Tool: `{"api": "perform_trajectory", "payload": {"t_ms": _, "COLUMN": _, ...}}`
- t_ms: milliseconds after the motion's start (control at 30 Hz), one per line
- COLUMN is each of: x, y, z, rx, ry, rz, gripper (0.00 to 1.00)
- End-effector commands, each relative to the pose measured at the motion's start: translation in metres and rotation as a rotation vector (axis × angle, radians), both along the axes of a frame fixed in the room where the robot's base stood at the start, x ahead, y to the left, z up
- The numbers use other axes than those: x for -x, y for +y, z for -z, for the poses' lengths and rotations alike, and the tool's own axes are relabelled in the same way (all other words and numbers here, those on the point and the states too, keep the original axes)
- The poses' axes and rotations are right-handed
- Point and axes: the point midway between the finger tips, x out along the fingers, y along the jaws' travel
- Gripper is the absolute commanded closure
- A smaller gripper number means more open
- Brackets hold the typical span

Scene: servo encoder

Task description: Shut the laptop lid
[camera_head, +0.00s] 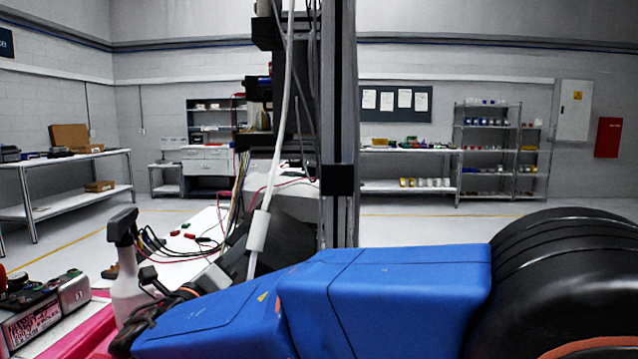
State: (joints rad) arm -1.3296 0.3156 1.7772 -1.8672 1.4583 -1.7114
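I cannot make out the laptop for certain. A dark slanted panel (290,232) shows in the head view behind the blue arm links, which look like mine. It is partly hidden by these links and a pole, and I cannot tell whether it is the laptop lid. My gripper cannot be made out. The blue links cross the lower middle of the view and hide much of the bench behind them.
A white bench (172,272) carries loose cables and small red pieces. A white spray bottle (128,290) with a dark head stands at lower left, near a control box (35,315). A dark upright pole (338,120) rises mid-view. Shelves (487,150) line the far wall.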

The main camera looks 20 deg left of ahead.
Motion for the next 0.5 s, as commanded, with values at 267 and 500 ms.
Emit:
{"api": "perform_trajectory", "payload": {"t_ms": 267, "x": 0.0012, "y": 0.005, "z": 0.0067, "rx": 0.036, "ry": -0.009, "rz": -0.001, "gripper": 0.8}}
{"api": "perform_trajectory", "payload": {"t_ms": 500, "x": 0.0017, "y": 0.0049, "z": 0.0065, "rx": 0.035, "ry": -0.009, "rz": -0.001, "gripper": 0.8}}
